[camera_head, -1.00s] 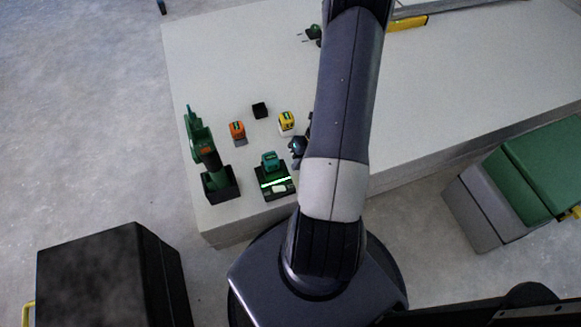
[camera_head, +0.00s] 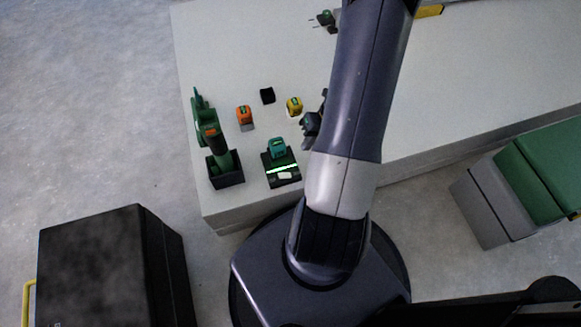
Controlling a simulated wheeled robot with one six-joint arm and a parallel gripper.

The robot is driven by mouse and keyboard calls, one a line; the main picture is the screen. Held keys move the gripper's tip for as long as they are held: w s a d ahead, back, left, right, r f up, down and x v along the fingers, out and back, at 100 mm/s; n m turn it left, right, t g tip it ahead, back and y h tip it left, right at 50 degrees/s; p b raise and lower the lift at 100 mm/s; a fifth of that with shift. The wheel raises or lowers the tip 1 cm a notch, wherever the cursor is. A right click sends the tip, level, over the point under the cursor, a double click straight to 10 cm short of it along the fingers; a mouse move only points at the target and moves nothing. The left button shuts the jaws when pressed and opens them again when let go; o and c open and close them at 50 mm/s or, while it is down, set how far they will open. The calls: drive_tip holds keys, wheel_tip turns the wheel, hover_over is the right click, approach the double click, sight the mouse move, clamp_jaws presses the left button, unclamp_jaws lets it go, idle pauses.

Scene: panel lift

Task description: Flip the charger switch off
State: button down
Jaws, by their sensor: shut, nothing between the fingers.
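The charger (camera_head: 283,182) is a dark box near the table's front edge. A teal battery (camera_head: 277,147) sits at its back, and a bright green strip is lit across it. A small pale switch (camera_head: 285,175) shows on its front part; which way it is tipped is too small to tell. My gripper (camera_head: 311,125) shows only partly, beside my arm, to the right of and behind the charger. It is shut and empty, apart from the charger in the picture. Its fingertips are hard to make out.
A green tool (camera_head: 209,130) stands in a dark holder (camera_head: 227,181) left of the charger. An orange battery (camera_head: 243,114), a yellow battery (camera_head: 294,105) and a black block (camera_head: 267,95) stand behind it. My arm hides part of the pale table (camera_head: 470,60). A black cabinet (camera_head: 100,260) stands front left.

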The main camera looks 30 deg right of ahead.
sight(282, 176)
drive_tip(key=shift+s+a+b, duration=0.1)
drive_tip(key=shift+a+b, duration=0.3)
drive_tip(key=shift+b, duration=0.75)
drive_tip(key=shift+r, duration=0.1)
drive_tip(key=b+x, duration=0.7)
drive_tip(key=x, duration=0.6)
drive_tip(key=shift+a+f+b, duration=0.3)
drive_tip(key=shift+f+b, duration=0.15)
drive_tip(key=shift+b, duration=0.05)
